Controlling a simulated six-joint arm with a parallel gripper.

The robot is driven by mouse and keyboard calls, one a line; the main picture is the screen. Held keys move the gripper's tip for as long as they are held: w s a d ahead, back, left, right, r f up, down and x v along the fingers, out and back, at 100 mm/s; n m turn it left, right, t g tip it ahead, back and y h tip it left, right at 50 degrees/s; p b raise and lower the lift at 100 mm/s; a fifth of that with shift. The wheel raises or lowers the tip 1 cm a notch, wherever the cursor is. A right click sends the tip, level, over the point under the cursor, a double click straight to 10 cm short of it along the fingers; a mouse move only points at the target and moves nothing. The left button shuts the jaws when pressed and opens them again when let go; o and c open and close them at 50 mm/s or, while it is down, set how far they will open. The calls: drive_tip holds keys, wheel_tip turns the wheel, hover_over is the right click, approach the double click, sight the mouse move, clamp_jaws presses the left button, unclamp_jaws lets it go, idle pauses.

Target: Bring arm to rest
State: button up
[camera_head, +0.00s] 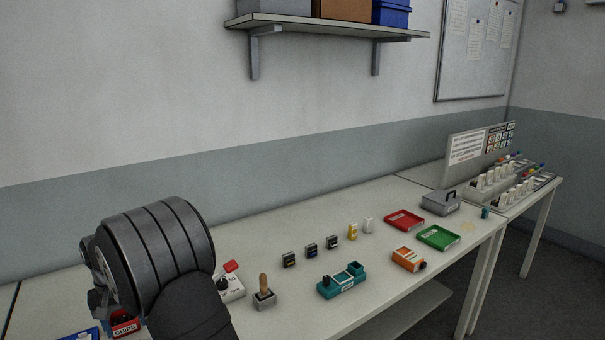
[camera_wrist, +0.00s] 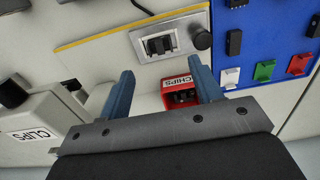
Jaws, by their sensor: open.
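My gripper (camera_wrist: 162,92) is open in the wrist view, with two blue fingers apart and nothing held between them. A red box labelled CHIPS (camera_wrist: 181,92) shows just beyond the fingers, close to the right one; I cannot tell whether they touch. In the head view my dark arm fills the lower left, and the gripper is mostly hidden behind it. The red CHIPS box also shows in the head view (camera_head: 124,328) below the wrist at the bottom edge.
The wrist view shows a grey CLIPS box (camera_wrist: 30,130), a blue board (camera_wrist: 262,40) with small connectors, and a metal switch plate (camera_wrist: 170,40). On the table stand a teal fixture (camera_head: 342,283), an orange device (camera_head: 407,258), a red tray (camera_head: 404,211) and a green tray (camera_head: 456,245).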

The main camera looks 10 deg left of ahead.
drive_tip(key=shift+s+a+r, duration=0.2)
drive_tip(key=shift+s+a, duration=0.1)
drive_tip(key=shift+a, duration=0.4)
drive_tip(key=shift+s+a+r, duration=0.25)
drive_tip(key=shift+s+a, duration=0.05)
drive_tip(key=shift+a, duration=0.35)
drive_tip(key=shift+s+a+r, duration=0.2)
drive_tip(key=shift+s+a, duration=0.1)
drive_tip(key=shift+a, duration=0.4)
